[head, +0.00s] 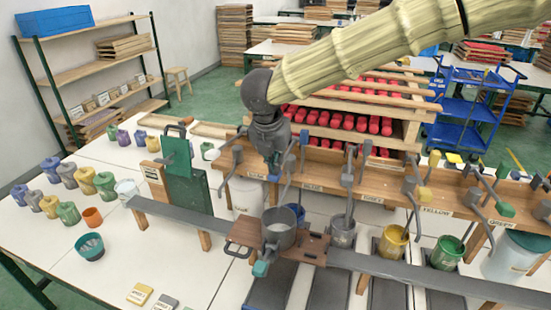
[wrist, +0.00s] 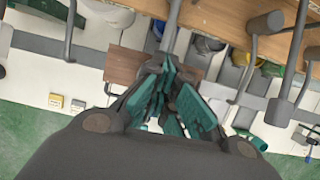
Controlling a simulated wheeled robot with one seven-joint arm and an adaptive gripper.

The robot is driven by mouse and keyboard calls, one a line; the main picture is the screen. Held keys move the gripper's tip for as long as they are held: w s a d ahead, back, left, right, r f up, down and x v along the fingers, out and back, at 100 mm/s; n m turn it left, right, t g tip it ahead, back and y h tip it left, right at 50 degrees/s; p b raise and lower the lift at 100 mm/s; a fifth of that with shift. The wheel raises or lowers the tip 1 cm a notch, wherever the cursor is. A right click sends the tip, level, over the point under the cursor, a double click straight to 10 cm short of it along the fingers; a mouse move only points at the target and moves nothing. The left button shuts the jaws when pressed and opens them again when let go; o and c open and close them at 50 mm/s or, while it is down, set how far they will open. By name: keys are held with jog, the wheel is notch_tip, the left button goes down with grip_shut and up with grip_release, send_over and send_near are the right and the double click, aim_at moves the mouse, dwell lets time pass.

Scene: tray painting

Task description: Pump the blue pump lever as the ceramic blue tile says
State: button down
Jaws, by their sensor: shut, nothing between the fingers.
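My gripper (head: 274,168) hangs down over the wooden pump bench, left of the blue-tipped pump lever (head: 304,138). Its teal-padded fingers (wrist: 165,95) are shut with nothing between them. The blue-tipped lever stands upright on a grey crank, close to the fingers; I cannot tell whether they touch. A pot with blue paint (head: 296,212) stands below, partly hidden. A grey pot (head: 279,229) sits on a brown wooden carriage (head: 306,246) on the rail. A yellow tile (head: 140,294) and a grey tile (head: 165,302) lie at the front; I see no blue tile.
A grey rail (head: 400,268) crosses in front. A green panel (head: 190,180) stands left. Several painted jars, an orange cup (head: 92,217) and a teal bowl (head: 90,247) occupy the left table.

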aim_at(276, 178)
jog(key=shift+f+b, duration=1.4)
jog(key=shift+f, duration=1.4)
notch_tip(276, 178, up, 11)
jog(key=p, duration=0.8)
jog(key=shift+f, duration=0.1)
